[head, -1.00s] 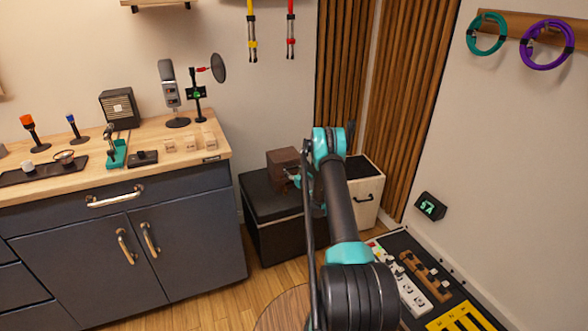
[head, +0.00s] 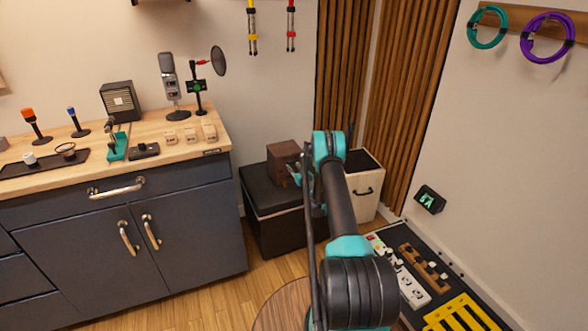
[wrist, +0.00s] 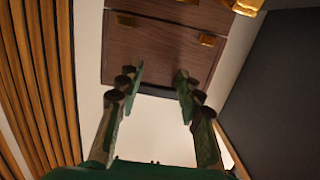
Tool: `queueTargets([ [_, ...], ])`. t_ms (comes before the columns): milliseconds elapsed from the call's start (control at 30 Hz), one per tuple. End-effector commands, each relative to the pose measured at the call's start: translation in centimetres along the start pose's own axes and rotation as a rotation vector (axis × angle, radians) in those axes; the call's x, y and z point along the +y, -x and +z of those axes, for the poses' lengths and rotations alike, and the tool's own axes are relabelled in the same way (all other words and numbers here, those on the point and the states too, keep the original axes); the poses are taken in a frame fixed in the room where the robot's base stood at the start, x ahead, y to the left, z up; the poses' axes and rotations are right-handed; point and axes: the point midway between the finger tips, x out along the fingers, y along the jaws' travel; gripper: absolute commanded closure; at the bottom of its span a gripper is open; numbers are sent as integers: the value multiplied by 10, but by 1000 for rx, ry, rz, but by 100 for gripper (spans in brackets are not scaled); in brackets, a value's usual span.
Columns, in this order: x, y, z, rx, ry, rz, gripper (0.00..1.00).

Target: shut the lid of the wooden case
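The wooden case (head: 283,158) is a small dark brown box on top of a black chest, partly behind my arm in the head view. In the wrist view the wooden case (wrist: 155,50) fills the top middle, with brass fittings and a seam near the upper edge. I cannot tell how far its lid stands open. My gripper (wrist: 159,78) is open and empty, its two green fingertips apart in front of the case's brown face. Contact cannot be judged. In the head view my gripper (head: 294,178) is small and mostly hidden beside the case.
The black chest (head: 282,223) stands beside the blue-grey cabinet (head: 185,228). A pale wooden bin (head: 367,190) stands right of my arm, before slatted wall panels (head: 400,90). A pedalboard (head: 440,270) lies on the floor at right. Wood floor (head: 215,298) shows in front of the cabinet.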

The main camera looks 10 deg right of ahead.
Motion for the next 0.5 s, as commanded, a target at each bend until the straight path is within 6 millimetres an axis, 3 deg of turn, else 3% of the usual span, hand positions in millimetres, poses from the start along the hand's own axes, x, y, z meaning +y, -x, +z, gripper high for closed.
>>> queueTargets([
  [33, 0, 0, 0, 0, 0, 0, 54],
  [333, 0, 0, -1, 0, -1, 1, 17],
  [500, 0, 0, -1, 0, -1, 1, 17],
])
